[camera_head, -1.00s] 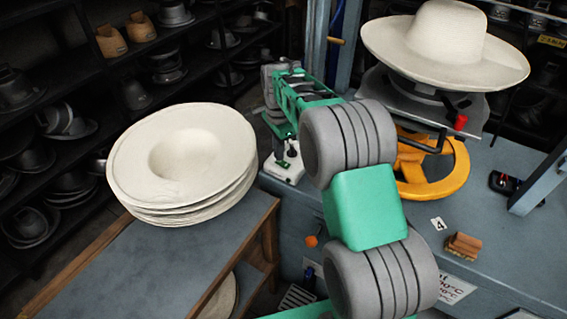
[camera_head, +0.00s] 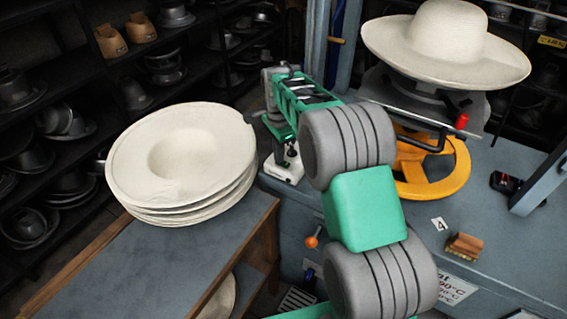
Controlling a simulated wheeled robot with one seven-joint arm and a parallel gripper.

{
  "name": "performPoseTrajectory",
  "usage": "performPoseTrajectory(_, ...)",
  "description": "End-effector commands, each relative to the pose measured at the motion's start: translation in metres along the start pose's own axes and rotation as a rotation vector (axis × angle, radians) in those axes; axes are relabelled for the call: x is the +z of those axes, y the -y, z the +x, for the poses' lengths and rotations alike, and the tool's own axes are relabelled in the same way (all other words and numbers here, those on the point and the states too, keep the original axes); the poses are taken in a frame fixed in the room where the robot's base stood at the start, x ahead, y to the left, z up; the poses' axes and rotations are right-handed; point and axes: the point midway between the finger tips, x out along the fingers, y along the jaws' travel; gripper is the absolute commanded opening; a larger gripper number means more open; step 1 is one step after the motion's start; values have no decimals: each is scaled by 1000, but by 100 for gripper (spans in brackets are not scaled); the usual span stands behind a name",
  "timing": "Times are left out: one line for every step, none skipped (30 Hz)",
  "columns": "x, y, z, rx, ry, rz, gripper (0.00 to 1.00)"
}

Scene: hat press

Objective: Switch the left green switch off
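No green switch can be clearly made out in the head view. A small white-based device (camera_head: 283,172) with a dark upright part stands at the left corner of the blue-grey worktop; I cannot tell whether it is the switch. My green and grey arm crosses the middle of the view and hides part of the worktop and its front. My gripper (camera_head: 270,122) is at the far end of the arm, just above the white-based device. A dark part juts out to its left. Whether it touches the device and whether its fingers are apart cannot be seen.
The worktop (camera_head: 505,158) carries a hat press with a yellow wheel (camera_head: 455,172), a white hat (camera_head: 445,40) above it, and a brown brush (camera_head: 464,245). An orange-knobbed lever (camera_head: 312,242) is on the front. Stacked hats (camera_head: 180,165) sit on a side table (camera_head: 110,265).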

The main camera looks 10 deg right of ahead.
Motion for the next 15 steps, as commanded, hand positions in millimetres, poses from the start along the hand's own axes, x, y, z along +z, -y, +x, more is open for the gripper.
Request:
performPoseTrajectory(0, -1, 4, 5, 1, 1, 0)
performPoseTrajectory(0, -1, 4, 5, 1, 1, 0)
performPoseTrajectory(0, -2, 3, 6, 1, 1, 0)
performPoseTrajectory(0, -2, 2, 6, 1, 1, 0)
performPoseTrajectory(0, -2, 0, 6, 1, 1, 0)
performPoseTrajectory(0, -2, -3, 6, 2, 1, 0)
performPoseTrajectory(0, -2, -6, 6, 1, 1, 0)
performPoseTrajectory(0, -2, -10, 6, 1, 1, 0)
performPoseTrajectory(0, -2, -14, 6, 1, 1, 0)
performPoseTrajectory(0, -1, -17, 6, 1, 1, 0)
performPoseTrajectory(0, -1, -20, 6, 1, 1, 0)
performPoseTrajectory(0, -1, -24, 5, 1, 0, 0)
performPoseTrajectory(0, -1, -27, 5, 1, 0, 0)
performPoseTrajectory(0, -1, -30, 5, 1, 0, 0)
performPoseTrajectory(0, -1, -34, 5, 1, 0, 0)
